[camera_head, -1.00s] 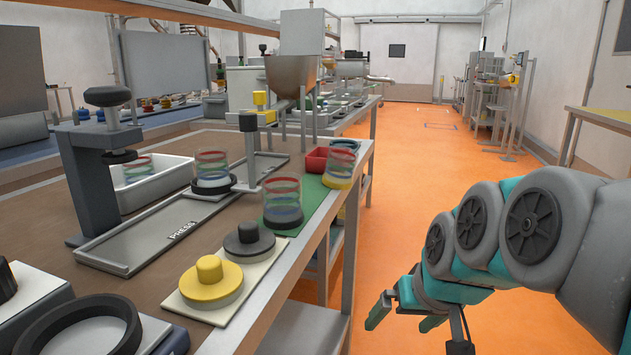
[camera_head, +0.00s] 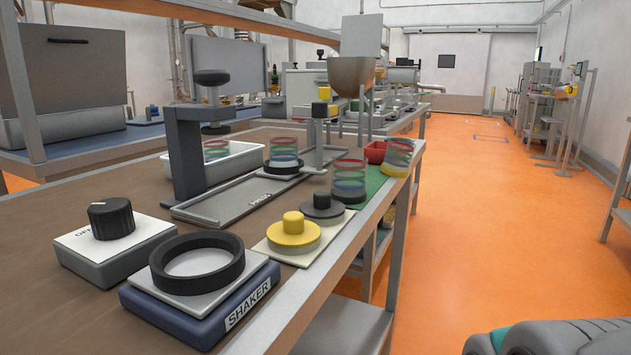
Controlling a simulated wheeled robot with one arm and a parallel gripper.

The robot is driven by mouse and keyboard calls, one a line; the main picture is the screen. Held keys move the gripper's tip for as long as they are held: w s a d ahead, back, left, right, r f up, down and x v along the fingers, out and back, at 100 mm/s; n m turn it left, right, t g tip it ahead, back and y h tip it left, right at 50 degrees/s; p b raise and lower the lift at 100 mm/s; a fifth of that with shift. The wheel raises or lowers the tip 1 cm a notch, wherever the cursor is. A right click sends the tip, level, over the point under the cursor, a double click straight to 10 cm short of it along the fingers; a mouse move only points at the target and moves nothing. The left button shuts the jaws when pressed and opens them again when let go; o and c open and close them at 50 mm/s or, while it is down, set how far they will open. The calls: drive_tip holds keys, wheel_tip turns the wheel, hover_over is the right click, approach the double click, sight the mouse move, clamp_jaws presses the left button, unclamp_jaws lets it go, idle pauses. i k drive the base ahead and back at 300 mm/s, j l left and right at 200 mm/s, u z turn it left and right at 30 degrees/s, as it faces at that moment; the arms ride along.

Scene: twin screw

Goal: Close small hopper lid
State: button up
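A copper-brown funnel-shaped hopper (camera_head: 351,75) stands on thin legs at the far end of the workbench. A grey square panel (camera_head: 361,36), which looks like its lid, stands upright above the hopper's back edge, so the hopper looks open. My gripper is out of view; only part of my arm shows at the bottom right corner, far from the hopper.
The orange floor (camera_head: 500,220) to the right is clear.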

sight(361, 35)
drive_tip(key=i+l, duration=0.3)
drive_tip(key=i, duration=0.25)
drive_tip(key=i+l, duration=0.3)
drive_tip(key=i, duration=0.2)
drive_tip(key=i+l, duration=0.3)
drive_tip(key=i, duration=0.25)
drive_tip(key=i+l, duration=0.3)
drive_tip(key=i, duration=0.25)
drive_tip(key=i+l, duration=0.3)
drive_tip(key=i, duration=0.2)
drive_tip(key=i+l+u, duration=0.2)
drive_tip(key=u, duration=0.2)
drive_tip(key=i+l+u, duration=0.6)
drive_tip(key=l+u, duration=0.2)
drive_tip(key=j+u, duration=0.1)
drive_tip(key=u, duration=1.9)
drive_tip(key=k+j+u, duration=0.1)
drive_tip(key=k, duration=0.3)
drive_tip(key=k+j+u, duration=0.1)
drive_tip(key=k, duration=0.25)
drive_tip(key=i+j, duration=0.1)
drive_tip(key=i, duration=0.4)
